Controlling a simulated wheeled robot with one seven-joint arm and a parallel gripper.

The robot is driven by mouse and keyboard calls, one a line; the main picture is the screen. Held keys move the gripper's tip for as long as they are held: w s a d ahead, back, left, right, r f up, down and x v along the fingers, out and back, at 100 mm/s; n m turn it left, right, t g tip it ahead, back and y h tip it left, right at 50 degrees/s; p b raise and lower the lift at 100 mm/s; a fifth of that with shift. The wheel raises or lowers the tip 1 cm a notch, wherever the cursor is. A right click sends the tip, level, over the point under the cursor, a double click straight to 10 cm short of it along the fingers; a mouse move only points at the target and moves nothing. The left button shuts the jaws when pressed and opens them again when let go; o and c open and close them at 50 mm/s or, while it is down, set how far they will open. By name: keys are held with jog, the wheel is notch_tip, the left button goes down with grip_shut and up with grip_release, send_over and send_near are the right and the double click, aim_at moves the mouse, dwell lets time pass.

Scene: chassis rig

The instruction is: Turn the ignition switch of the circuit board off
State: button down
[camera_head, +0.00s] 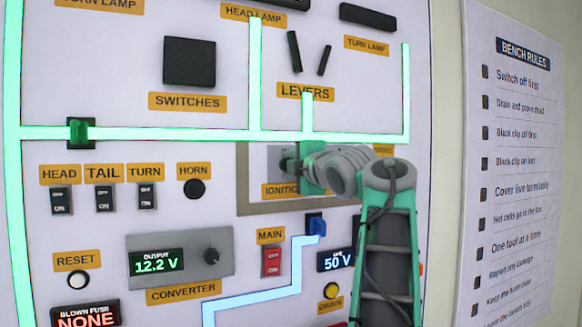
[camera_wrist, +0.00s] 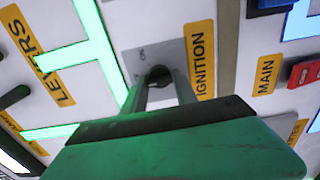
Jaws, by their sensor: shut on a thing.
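The circuit board (camera_head: 115,225) is an upright white panel with glowing green lines. Its ignition switch is a dark round knob (camera_wrist: 158,74) on a grey plate, beside the yellow IGNITION label (camera_wrist: 202,60). An "ON" mark shows on the plate near the knob in the wrist view. My gripper (camera_wrist: 162,88) is at the switch, with its two fingers shut on the knob, one on each side. In the head view my gripper (camera_head: 290,162) reaches the plate from the right, and my wrist hides most of the knob and part of the label.
The red MAIN switch (camera_head: 271,262) and a blue connector (camera_head: 315,225) sit below the ignition plate. The converter box (camera_head: 180,260) reads 12.2 V. HEAD, TAIL and TURN rockers (camera_head: 104,198) are at the left. A BENCH RULES sheet (camera_head: 520,180) hangs at the right.

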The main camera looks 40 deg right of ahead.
jog(key=c, duration=1)
grip_release()
jog(key=shift+c, duration=0.2)
jog(key=b+v, duration=0.1)
jog(key=v, duration=0.6)
jog(key=shift+s, duration=0.4)
jog(key=shift+a, duration=0.1)
